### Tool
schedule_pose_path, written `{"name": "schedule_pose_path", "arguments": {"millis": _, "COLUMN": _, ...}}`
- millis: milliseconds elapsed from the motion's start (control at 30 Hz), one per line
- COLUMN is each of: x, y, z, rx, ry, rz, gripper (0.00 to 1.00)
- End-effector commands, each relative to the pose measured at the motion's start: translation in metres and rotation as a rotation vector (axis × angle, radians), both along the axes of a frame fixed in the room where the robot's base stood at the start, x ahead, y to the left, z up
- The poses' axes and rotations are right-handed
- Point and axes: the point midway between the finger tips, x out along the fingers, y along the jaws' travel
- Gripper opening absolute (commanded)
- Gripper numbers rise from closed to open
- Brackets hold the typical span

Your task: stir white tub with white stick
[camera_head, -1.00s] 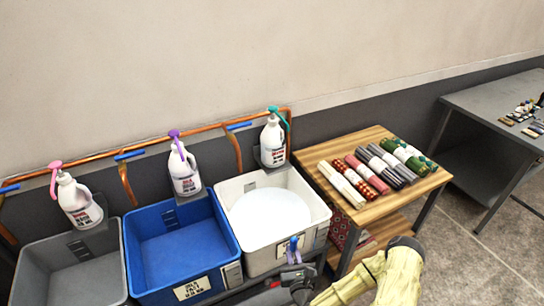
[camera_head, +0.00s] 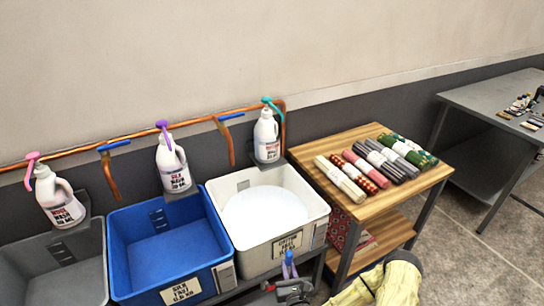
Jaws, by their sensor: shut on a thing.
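The white tub (camera_head: 318,226) stands at the right end of a row of tubs and holds a smooth white liquid (camera_head: 265,212). My gripper (camera_head: 289,284) is at the bottom edge of the view, in front of the tub's front wall and outside its rim. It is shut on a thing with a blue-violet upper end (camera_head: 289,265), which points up. The lower part of that thing is hidden or out of frame. I cannot tell if it is the white stick. No plainly white stick shows elsewhere.
A blue tub (camera_head: 168,250) and a grey tub (camera_head: 55,258) stand left of the white tub. Pump bottles (camera_head: 266,138) and copper pipes (camera_head: 228,140) are behind them. A wooden table (camera_head: 375,203) with rolled rugs is at the right.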

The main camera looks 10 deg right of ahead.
Motion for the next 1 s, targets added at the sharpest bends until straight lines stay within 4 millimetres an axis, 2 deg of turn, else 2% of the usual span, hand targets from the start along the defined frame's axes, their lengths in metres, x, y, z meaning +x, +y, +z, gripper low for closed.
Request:
{"name": "schedule_pose_path", "arguments": {"millis": 33, "x": 0.000, "y": 0.000, "z": -0.011, "rx": 0.000, "ry": 0.000, "rz": -0.001, "gripper": 0.00}}
{"name": "schedule_pose_path", "arguments": {"millis": 133, "x": 0.000, "y": 0.000, "z": -0.021, "rx": 0.001, "ry": 0.000, "rz": 0.000, "gripper": 0.00}}
{"name": "schedule_pose_path", "arguments": {"millis": 600, "x": 0.001, "y": 0.003, "z": -0.014, "rx": -0.006, "ry": -0.001, "rz": 0.009, "gripper": 0.00}}
{"name": "schedule_pose_path", "arguments": {"millis": 767, "x": 0.015, "y": 0.001, "z": 0.013, "rx": -0.006, "ry": -0.007, "rz": 0.061, "gripper": 0.00}}
{"name": "schedule_pose_path", "arguments": {"millis": 1000, "x": 0.043, "y": 0.000, "z": 0.068, "rx": -0.006, "ry": -0.008, "rz": 0.174, "gripper": 0.00}}
